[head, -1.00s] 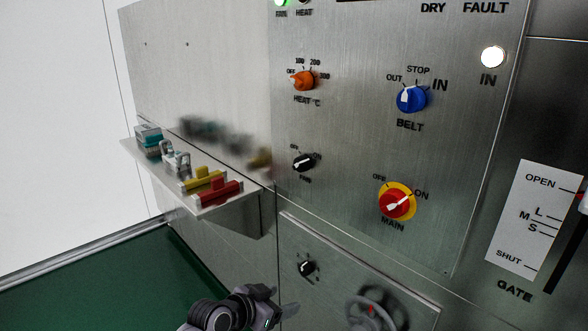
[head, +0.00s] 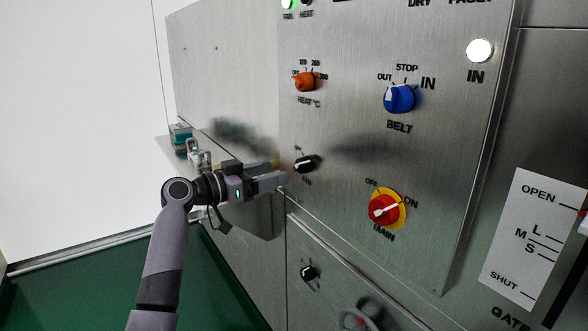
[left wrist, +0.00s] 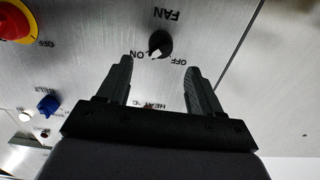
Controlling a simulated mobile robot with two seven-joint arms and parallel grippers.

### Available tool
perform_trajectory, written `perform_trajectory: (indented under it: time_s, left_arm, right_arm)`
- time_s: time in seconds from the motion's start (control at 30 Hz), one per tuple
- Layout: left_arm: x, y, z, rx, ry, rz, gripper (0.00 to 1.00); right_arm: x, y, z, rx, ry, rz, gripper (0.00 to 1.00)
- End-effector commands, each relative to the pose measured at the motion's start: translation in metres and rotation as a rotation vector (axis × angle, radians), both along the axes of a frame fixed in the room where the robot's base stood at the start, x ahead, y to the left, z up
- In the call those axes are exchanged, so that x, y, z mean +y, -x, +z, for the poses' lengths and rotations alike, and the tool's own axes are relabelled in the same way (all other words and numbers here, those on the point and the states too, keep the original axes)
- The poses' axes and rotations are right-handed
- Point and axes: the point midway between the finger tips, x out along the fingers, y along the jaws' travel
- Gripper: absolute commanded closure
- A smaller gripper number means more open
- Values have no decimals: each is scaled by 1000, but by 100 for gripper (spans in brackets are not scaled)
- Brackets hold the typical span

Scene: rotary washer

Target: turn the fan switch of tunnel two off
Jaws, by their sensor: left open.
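The fan switch (head: 306,163) is a small black knob with a white pointer on the steel panel, left of the main switch. In the left wrist view the fan switch (left wrist: 160,43) appears upside down, between its ON and OFF labels. Its white pointer appears to lean toward ON. My left gripper (head: 286,177) is open, its fingertips just left of and below the knob in the head view. In the left wrist view the fingers of the left gripper (left wrist: 157,65) point at the knob, one to each side, apart from it. My right gripper is not in view.
An orange heat knob (head: 306,81), a blue belt knob (head: 399,98) and a red-yellow main switch (head: 385,209) surround the fan switch. Another black knob (head: 309,273) sits below. A shelf with small coloured items (head: 180,134) is behind my arm. A green lamp (head: 287,3) is lit.

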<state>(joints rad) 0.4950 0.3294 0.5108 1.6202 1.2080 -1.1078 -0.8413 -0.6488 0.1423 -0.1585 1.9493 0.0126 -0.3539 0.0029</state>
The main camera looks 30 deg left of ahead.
Motion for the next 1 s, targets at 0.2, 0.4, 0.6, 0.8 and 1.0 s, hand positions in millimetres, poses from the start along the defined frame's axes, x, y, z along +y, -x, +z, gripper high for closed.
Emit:
perform_trajectory:
  time_s: [0.2, 0.4, 0.6, 0.8, 1.0]
  left_arm:
    - [-8, -19, 5, -7, 5, -4, 35]
    - [-20, -46, 5, -6, 5, -4, 35]
    - [-26, -62, 2, -3, 2, -3, 35]
    - [-27, -66, 2, -4, 0, -2, 35]
    - [-27, -66, 2, -4, 1, -2, 48]
  right_arm:
    - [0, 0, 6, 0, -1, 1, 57]
    - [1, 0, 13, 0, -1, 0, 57]
    - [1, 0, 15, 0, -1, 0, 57]
    - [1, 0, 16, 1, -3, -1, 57]
    - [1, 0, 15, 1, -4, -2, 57]
